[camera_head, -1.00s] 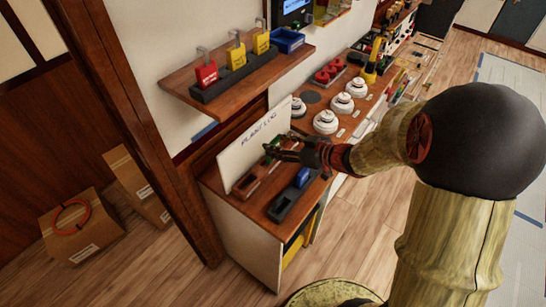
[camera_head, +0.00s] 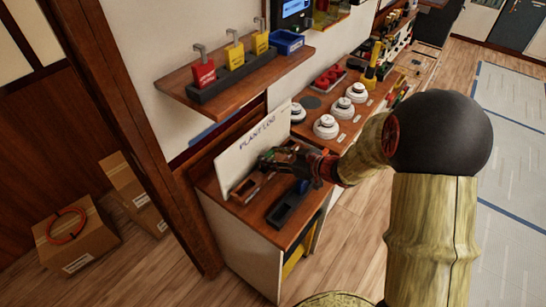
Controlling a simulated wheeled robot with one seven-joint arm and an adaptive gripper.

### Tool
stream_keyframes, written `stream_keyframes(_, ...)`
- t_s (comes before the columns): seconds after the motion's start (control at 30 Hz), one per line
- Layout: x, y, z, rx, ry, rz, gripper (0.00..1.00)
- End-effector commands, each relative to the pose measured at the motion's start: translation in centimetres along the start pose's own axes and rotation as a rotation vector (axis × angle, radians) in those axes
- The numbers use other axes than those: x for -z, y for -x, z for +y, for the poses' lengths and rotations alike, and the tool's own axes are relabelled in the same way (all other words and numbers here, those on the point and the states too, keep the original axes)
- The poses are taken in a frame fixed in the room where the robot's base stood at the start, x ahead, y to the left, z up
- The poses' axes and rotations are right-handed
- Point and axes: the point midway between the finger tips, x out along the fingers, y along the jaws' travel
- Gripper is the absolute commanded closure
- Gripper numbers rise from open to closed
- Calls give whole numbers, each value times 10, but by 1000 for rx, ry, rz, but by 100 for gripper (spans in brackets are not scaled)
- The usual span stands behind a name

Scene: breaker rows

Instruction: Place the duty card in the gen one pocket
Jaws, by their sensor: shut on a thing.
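My gripper (camera_head: 267,159) is low over the wooden counter, in front of the white plant log board (camera_head: 250,148). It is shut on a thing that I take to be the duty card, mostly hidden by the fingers. A small green patch (camera_head: 286,148) shows just above the gripper; I cannot tell whether it belongs to the card. A brown wooden holder (camera_head: 243,191) with recesses sits on the counter below and left of the fingertips, partly covered by the gripper. No gen one label is readable, so I cannot tell which pocket is which.
A black tray (camera_head: 283,212) with a blue piece (camera_head: 303,186) lies right of the holder. A shelf (camera_head: 180,84) with red and yellow padlocks overhangs at the upper left. White round devices (camera_head: 326,126) stand on the counter behind. Cardboard boxes (camera_head: 75,240) are on the floor.

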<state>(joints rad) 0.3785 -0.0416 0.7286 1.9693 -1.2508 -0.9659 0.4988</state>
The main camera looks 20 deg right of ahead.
Motion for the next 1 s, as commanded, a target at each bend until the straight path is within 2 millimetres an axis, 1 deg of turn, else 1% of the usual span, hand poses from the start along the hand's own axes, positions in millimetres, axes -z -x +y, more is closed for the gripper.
stream_keyframes(0.07, -3, -1, 0, 0, -1, 0, 82)
stream_keyframes(0.1, -3, -1, 0, 0, -1, 0, 56)
stream_keyframes(0.4, -2, -1, 0, 0, -1, 0, 39)
stream_keyframes(0.67, -2, -1, 0, 0, -1, 0, 39)
stream_keyframes(0.77, 1, 0, 0, 0, 0, 0, 39)
stream_keyframes(0.87, 2, 11, 1, -2, -1, 0, 39)
stream_keyframes(0.97, 3, 28, 1, -3, -3, -1, 39)
stream_keyframes(1.0, 3, 37, 2, -5, -3, -1, 39)
